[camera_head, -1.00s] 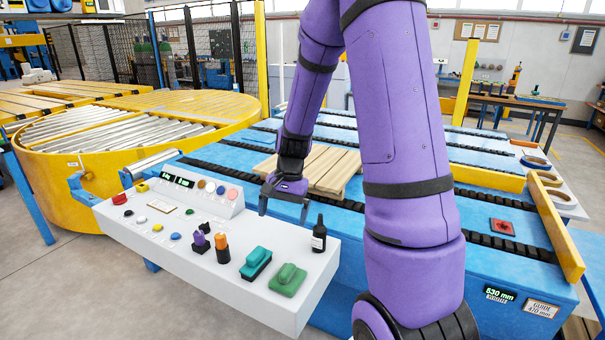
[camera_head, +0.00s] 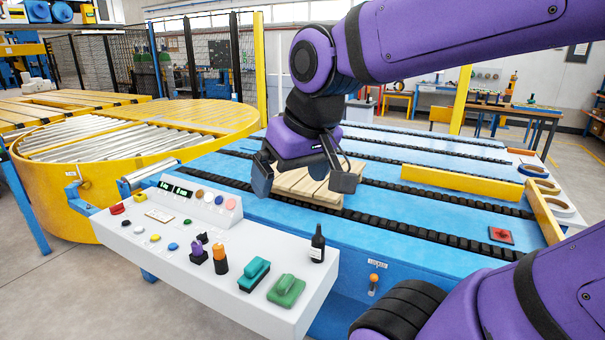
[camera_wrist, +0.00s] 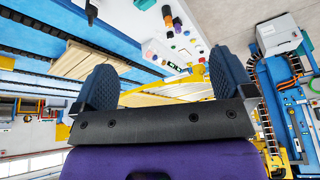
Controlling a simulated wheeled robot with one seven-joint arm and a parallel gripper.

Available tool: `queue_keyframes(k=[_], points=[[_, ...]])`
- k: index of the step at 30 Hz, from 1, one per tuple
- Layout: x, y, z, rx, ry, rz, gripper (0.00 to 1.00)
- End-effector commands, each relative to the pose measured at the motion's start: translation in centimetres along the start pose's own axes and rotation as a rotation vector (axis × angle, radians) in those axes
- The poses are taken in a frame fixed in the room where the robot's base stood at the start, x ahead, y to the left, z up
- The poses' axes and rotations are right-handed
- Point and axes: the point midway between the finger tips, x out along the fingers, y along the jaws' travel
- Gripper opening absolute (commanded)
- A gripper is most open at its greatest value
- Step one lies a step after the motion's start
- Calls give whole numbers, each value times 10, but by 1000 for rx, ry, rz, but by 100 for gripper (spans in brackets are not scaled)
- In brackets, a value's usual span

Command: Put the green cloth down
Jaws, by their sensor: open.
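The green cloth (camera_head: 286,291) appears to be the lumpy green piece lying on the front right of the white console top (camera_head: 225,297). A teal block-like item (camera_head: 254,274) lies just left of it. My gripper (camera_head: 304,180) is open, raised above the blue conveyor and the wooden pallet, behind the console and apart from the cloth. In the wrist view my two dark fingers (camera_wrist: 165,82) are spread wide with nothing between them. I cannot make out the cloth there.
A dark bottle (camera_head: 317,245) stands at the console's back right, beside the cloth. An orange-topped marker (camera_head: 221,256) and a purple item (camera_head: 198,252) stand to the left. The wooden pallet (camera_head: 310,185) lies on the blue conveyor (camera_head: 400,235). A yellow turntable (camera_head: 75,195) is at left.

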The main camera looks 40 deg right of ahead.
Motion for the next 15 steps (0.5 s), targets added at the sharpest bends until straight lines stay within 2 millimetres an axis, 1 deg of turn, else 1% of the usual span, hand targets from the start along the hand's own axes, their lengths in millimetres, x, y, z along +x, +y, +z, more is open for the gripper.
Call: queue_keyframes(k=[1, 3, 6, 15], points=[[-8, -1, 7, -29, 25, 1, 100], [-14, -2, 14, -60, 47, 3, 100], [-19, -2, 20, -86, 65, 6, 100], [-21, -2, 23, -98, 71, 8, 100]])
